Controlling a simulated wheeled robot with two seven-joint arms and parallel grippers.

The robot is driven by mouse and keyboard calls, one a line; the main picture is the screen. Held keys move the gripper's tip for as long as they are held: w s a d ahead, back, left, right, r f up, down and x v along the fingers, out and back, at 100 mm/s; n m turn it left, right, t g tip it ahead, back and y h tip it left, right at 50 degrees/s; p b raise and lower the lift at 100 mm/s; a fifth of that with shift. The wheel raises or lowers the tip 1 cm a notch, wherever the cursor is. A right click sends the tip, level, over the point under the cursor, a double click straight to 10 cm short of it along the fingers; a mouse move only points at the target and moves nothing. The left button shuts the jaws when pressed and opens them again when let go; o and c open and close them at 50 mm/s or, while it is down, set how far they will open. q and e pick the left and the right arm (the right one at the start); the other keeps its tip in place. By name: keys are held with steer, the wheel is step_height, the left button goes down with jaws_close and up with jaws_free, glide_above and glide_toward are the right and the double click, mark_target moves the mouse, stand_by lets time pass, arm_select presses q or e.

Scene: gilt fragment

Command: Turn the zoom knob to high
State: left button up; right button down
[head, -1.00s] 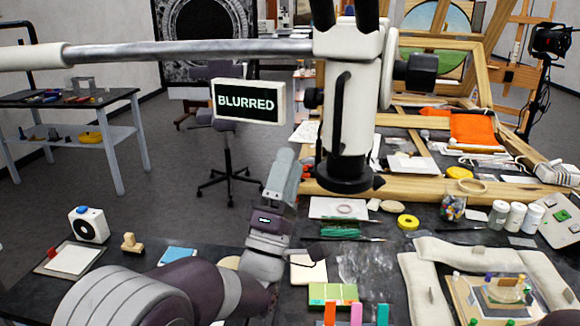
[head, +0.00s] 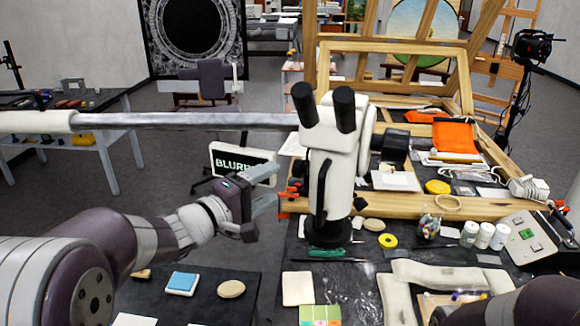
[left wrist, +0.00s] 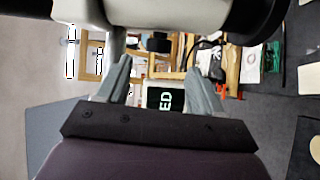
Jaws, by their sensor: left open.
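The white stereo microscope (head: 334,150) with black eyepieces hangs from a grey horizontal boom. A dark knob (head: 395,146) sticks out on its right side. My left gripper (head: 270,188) is just left of the microscope body, pointing towards it, open and empty. The display (head: 228,160) reads "BLURR", the rest hidden behind my gripper. My right gripper is out of the picture.
The boom (head: 190,121) crosses above my left arm. A wooden frame (head: 440,205) lies behind the microscope.

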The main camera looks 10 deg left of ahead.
mark_target(293, 172)
arm_select(q)
steer(key=p+x, duration=0.1)
steer(key=x, duration=0.6)
steer(key=shift+d, duration=0.1)
steer(key=shift+c, duration=0.4)
